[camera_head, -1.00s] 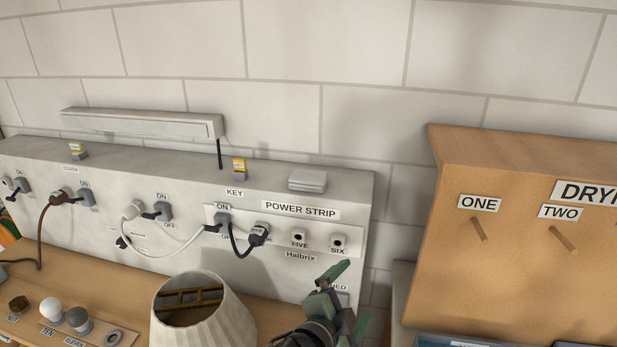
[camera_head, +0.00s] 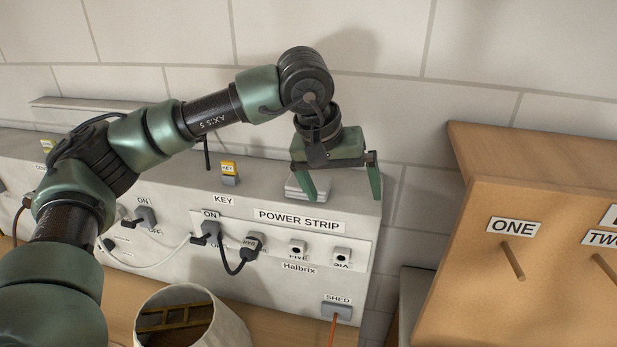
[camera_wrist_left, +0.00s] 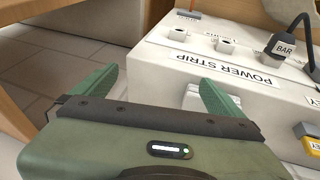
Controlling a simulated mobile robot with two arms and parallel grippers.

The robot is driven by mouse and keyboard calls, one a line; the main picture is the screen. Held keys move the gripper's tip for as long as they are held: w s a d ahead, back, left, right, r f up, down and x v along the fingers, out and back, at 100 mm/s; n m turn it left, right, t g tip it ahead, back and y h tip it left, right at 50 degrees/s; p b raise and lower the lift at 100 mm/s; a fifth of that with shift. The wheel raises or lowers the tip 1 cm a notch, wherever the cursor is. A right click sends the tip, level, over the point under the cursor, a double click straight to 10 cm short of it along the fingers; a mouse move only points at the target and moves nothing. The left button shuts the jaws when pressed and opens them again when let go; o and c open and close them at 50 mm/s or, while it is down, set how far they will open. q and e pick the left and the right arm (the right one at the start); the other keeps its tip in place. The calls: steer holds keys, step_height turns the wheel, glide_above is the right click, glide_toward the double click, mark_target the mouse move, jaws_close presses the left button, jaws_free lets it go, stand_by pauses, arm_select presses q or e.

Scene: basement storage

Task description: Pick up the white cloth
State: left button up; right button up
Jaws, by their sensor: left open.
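The white cloth (camera_head: 296,190) is a small folded stack lying on the top ledge of the white panel, near its right end. My left gripper (camera_head: 343,195) is open above that ledge and points down, with one finger in front of the cloth and the other to the right of it. In the left wrist view the open fingers (camera_wrist_left: 157,85) spread over the panel's end, and a bit of the cloth (camera_wrist_left: 191,98) shows beside the right finger. Whether a finger touches the cloth I cannot tell. My right gripper is not in view.
The white panel (camera_head: 180,255) carries switches, plugs and a power strip. A yellow key tag (camera_head: 229,170) stands on the ledge left of the cloth. A wooden board with pegs (camera_head: 470,260) stands to the right.

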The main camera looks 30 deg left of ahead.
mark_target(293, 190)
arm_select(q)
steer(key=w+a+r+y, duration=0.1)
steer(key=a+r+y, duration=0.2)
steer(key=a, duration=0.5)
steer(key=p+x, duration=0.1)
steer(key=x, duration=0.1)
steer(key=p+x, duration=0.1)
steer(key=x, duration=0.1)
steer(key=p+x, duration=0.2)
steer(key=shift+w+a, duration=0.35)
steer(key=shift+a, duration=0.05)
steer(key=shift+w+f, duration=0.2)
steer(key=shift+f, duration=0.3)
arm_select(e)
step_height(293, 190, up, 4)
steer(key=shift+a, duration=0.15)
arm_select(q)
steer(key=c, duration=1.3)
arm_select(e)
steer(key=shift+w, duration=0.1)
